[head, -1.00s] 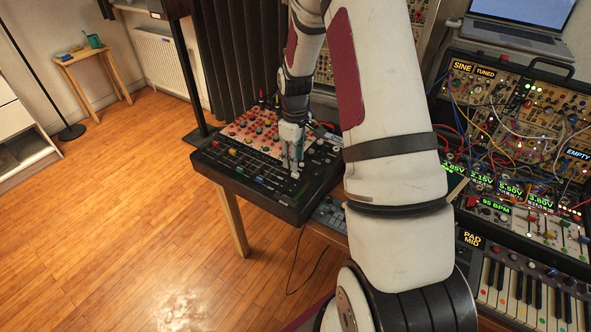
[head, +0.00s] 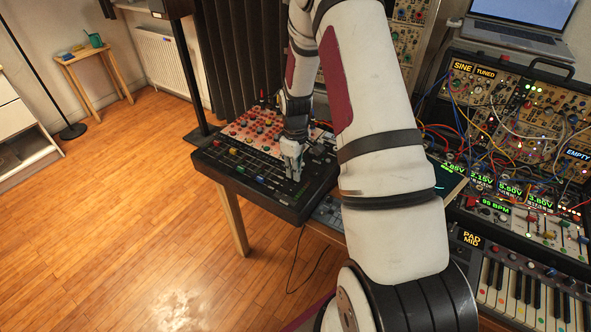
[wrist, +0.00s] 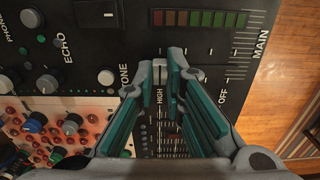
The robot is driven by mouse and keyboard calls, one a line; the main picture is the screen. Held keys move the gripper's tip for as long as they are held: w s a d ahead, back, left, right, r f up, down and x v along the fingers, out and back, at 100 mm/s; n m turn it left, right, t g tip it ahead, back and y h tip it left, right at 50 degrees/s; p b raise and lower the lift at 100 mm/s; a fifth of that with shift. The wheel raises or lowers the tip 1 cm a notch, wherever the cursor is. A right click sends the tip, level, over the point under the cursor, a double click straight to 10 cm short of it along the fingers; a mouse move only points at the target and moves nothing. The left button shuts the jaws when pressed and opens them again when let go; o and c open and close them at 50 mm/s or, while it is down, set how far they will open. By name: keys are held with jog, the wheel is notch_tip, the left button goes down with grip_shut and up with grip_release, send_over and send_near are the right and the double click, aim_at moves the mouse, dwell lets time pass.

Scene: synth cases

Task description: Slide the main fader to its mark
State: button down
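The black mixer (head: 285,208) stands on the table in the head view, with rows of coloured fader caps and knobs. In the wrist view its right end carries the label MAIN (wrist: 262,42), the label OFF and a scale of tick marks. My gripper (wrist: 167,63) points down over the panel. Its teal-padded fingers are a narrow gap apart, with the printed word HIGH visible between them. Contact with the panel cannot be told.
A red-green level meter (wrist: 200,18) lies beyond the fingertips. Knobs such as the TONE knob (wrist: 106,77) crowd the left. A patched synth case (head: 520,130) and a keyboard (head: 525,290) stand at the right. The wooden floor (head: 120,210) is clear.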

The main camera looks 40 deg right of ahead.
aim_at(280, 194)
jog(key=s+a, duration=0.1)
jog(key=a, duration=0.1)
jog(key=a+p, duration=0.1)
jog(key=a, duration=0.2)
jog(key=s+a+p, duration=0.1)
jog(key=a, duration=0.1)
jog(key=shift+s+a, duration=0.25)
jog(key=shift+s, duration=0.1)
jog(key=c, duration=1.6)
grip_release()
jog(key=shift+a, duration=0.1)
jog(key=shift+c, duration=0.2)
jog(key=shift+r, duration=0.1)
jog(key=shift+r, duration=0.3)
notch_tip(280, 194, up, 11)
jog(key=shift+r, duration=0.1)
